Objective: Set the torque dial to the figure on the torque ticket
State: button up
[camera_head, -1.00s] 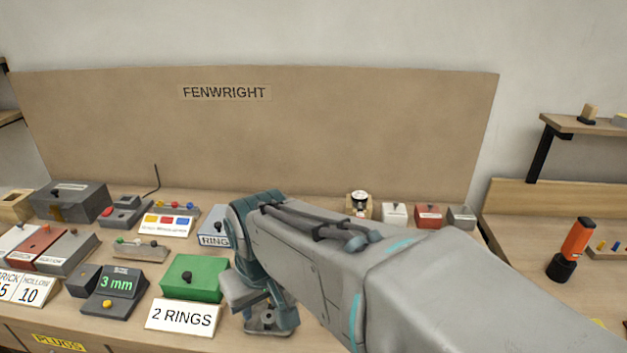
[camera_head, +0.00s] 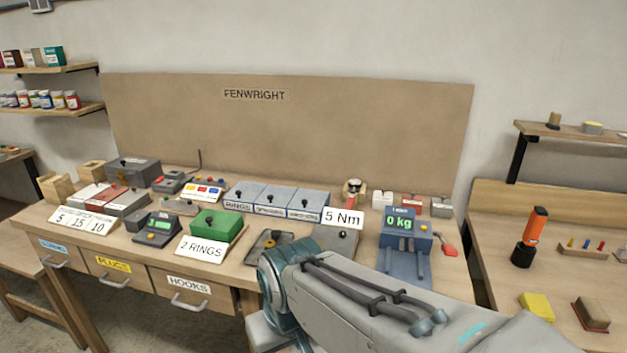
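The torque ticket is a white card reading "5 Nm" (camera_head: 343,218), upright near the middle of the bench. Just in front of it lies a grey block (camera_head: 333,244) with a small dark knob on top. I cannot tell whether this is the torque dial, as no scale is readable and my arm covers its near side. My arm reaches in from the lower right, and its wrist is in front of the bench's near edge. The gripper's fingers are out of view below the picture.
A blue press-like device (camera_head: 405,240) showing "0 kg", with a red handle (camera_head: 449,250), stands right of the ticket. A green box (camera_head: 216,224) and "2 RINGS" card (camera_head: 201,249) are left. A dark tray (camera_head: 268,246) lies close beyond my wrist.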

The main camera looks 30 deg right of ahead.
aim_at(355, 183)
jog(key=u, duration=1.25)
jog(key=i, duration=1.15)
jog(key=z, duration=2.7)
jog(key=i, duration=0.5)
